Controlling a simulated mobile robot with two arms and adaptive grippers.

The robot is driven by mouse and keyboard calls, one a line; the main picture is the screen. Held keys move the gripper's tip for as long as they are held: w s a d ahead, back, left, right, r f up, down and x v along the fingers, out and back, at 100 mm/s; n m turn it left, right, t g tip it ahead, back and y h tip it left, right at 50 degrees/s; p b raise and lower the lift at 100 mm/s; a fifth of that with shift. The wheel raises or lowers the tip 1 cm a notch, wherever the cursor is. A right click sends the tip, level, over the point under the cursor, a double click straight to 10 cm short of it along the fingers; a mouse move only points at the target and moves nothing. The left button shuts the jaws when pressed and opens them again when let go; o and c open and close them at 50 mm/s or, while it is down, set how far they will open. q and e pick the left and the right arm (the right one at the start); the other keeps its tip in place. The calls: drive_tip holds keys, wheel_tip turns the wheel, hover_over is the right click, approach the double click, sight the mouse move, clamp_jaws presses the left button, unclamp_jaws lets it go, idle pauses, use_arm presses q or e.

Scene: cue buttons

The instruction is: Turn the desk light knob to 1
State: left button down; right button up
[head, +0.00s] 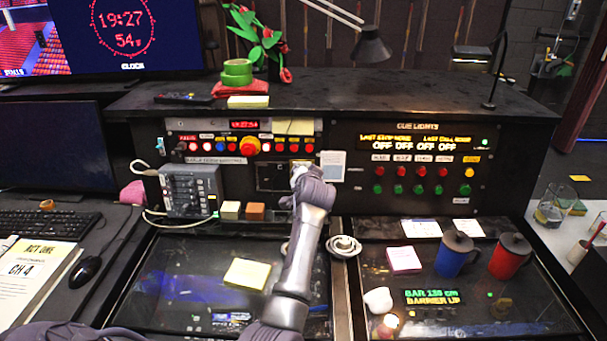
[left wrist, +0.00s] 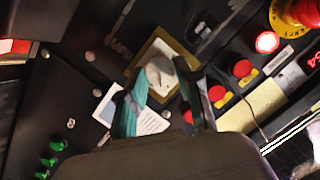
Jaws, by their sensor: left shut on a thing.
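In the head view my left gripper (head: 299,176) reaches up to the middle of the black control panel and hides most of the knob. The knob's scale markings cannot be read. The desk lamp (head: 372,47) stands above the desk. My right gripper is not in view.
Red lit buttons and a large red-and-yellow button (head: 250,146) are left of my gripper. The cue lights panel (head: 420,165) is to the right. A white card (head: 333,165) is close beside my gripper. Blue (head: 455,254) and red (head: 509,257) mugs stand on the lower right desk.

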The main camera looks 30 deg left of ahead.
use_arm(q)
drive_tip(key=n+t+h+p, duration=0.1)
drive_tip(key=n, duration=0.6)
drive_tip(key=n+t+h+p, duration=0.1)
drive_tip(key=n+t+h, duration=0.1)
drive_tip(key=n, duration=0.5)
drive_tip(key=n+t+h+p, duration=0.1)
drive_tip(key=n+t, duration=0.1)
drive_tip(key=n, duration=0.5)
drive_tip(key=shift+s+a+f, duration=0.35)
drive_tip(key=shift+a+f, duration=0.05)
idle(0.3)
drive_tip(key=c, duration=0.8)
unclamp_jaws()
drive_tip(key=shift+r, duration=0.2)
